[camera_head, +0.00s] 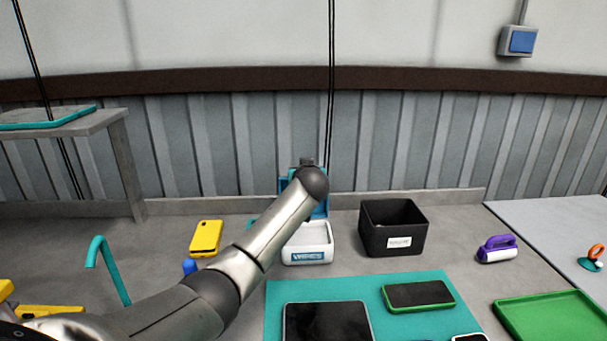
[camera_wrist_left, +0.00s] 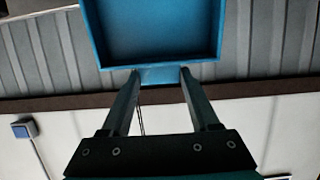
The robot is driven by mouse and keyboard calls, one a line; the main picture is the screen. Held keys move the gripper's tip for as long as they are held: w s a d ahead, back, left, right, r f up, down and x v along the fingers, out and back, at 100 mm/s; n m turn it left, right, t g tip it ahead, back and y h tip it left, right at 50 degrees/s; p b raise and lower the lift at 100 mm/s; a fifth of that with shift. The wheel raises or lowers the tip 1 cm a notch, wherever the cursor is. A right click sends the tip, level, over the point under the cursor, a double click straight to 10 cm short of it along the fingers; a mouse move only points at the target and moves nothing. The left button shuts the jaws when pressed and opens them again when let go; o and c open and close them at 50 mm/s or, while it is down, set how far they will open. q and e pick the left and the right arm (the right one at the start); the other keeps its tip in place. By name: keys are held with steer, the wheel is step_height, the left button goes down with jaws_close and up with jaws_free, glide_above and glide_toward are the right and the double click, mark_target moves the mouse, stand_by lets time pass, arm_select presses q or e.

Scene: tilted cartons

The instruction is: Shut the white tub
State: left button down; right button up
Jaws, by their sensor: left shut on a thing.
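The white tub (camera_head: 307,247) stands on the grey worktop, with a blue label reading "WIPES" on its front. Its blue lid (camera_head: 321,208) stands raised at the back of the tub, partly hidden by my left arm. In the left wrist view the lid (camera_wrist_left: 155,35) fills the top, its rim and hollow side showing. My left gripper (camera_wrist_left: 157,74) is shut on the lid's edge, one finger at each side of a blue tab. In the head view the gripper (camera_head: 307,163) is mostly hidden behind my wrist. My right gripper is not in view.
A black bin (camera_head: 393,240) stands close right of the tub. A yellow box-like thing (camera_head: 206,238) and a small blue thing (camera_head: 190,266) are to its left. A teal mat (camera_head: 385,318) with dark devices lies in front, and a purple-handled thing (camera_head: 497,248) lies farther right.

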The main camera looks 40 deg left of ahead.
arm_select(q)
steer(key=s+d+f+t+y, duration=0.1)
steer(key=s+d, duration=0.3)
steer(key=s, duration=0.1)
steer(key=shift+s+d+b, duration=0.25)
steer(key=shift+d+b, duration=0.1)
steer(key=shift+b, duration=0.1)
steer(key=shift+f, duration=0.15)
stand_by(0.3)
steer(key=shift+c, duration=0.6)
jaws_free()
steer(key=shift+a+r, duration=0.1)
steer(key=shift+r, duration=0.15)
steer(key=p+v, duration=0.1)
steer(key=v, duration=1.4)
